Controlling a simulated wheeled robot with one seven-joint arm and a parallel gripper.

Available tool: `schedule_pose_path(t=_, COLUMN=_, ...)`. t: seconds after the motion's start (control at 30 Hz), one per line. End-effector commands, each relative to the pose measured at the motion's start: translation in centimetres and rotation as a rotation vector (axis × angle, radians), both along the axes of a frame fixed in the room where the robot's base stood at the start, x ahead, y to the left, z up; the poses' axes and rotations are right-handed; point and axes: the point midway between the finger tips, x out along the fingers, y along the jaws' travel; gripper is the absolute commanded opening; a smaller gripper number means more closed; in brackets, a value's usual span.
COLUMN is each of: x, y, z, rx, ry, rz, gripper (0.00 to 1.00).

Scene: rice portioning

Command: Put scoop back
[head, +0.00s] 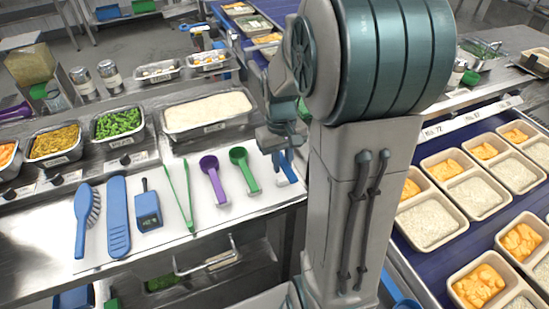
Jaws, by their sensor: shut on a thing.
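A blue tool, apparently the scoop (284,166), is under my gripper (283,152), at the right end of the white mat (225,218). My gripper is shut on it. My own arm hides part of the tool, so its full shape does not show. I cannot tell whether it touches the mat or is just above it. A purple scoop (213,178) and a green scoop (243,168) lie on the mat to the left of my gripper.
Green tongs (180,196), a blue thermometer-like device (148,207), a blue spatula (118,216) and a blue brush (85,218) lie further left on the mat. A rice pan (207,111) stands behind. Filled trays (428,221) are on the blue belt at right.

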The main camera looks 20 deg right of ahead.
Motion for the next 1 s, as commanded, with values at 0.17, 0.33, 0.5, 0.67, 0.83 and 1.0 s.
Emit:
schedule_pose_path(t=0.17, x=2.9, y=-0.7, z=-1.8, rx=0.001, ry=0.003, rz=-0.001, gripper=0.0)
schedule_pose_path(t=0.33, x=5.3, y=-1.4, z=-3.2, rx=0.001, ry=0.002, rz=-0.003, gripper=0.0)
schedule_pose_path(t=0.5, x=6.8, y=-1.8, z=-4.1, rx=0.0, ry=-0.001, rz=-0.004, gripper=0.0)
schedule_pose_path(t=0.67, x=7.0, y=-1.8, z=-5.2, rx=0.0, ry=0.002, rz=-0.005, gripper=0.0)
schedule_pose_path(t=0.83, x=7.0, y=-1.8, z=-7.7, rx=0.0, ry=0.003, rz=-0.005, gripper=0.0)
schedule_pose_path(t=1.0, x=7.0, y=-1.9, z=-8.4, rx=-0.001, ry=-0.001, rz=-0.005, gripper=0.0)
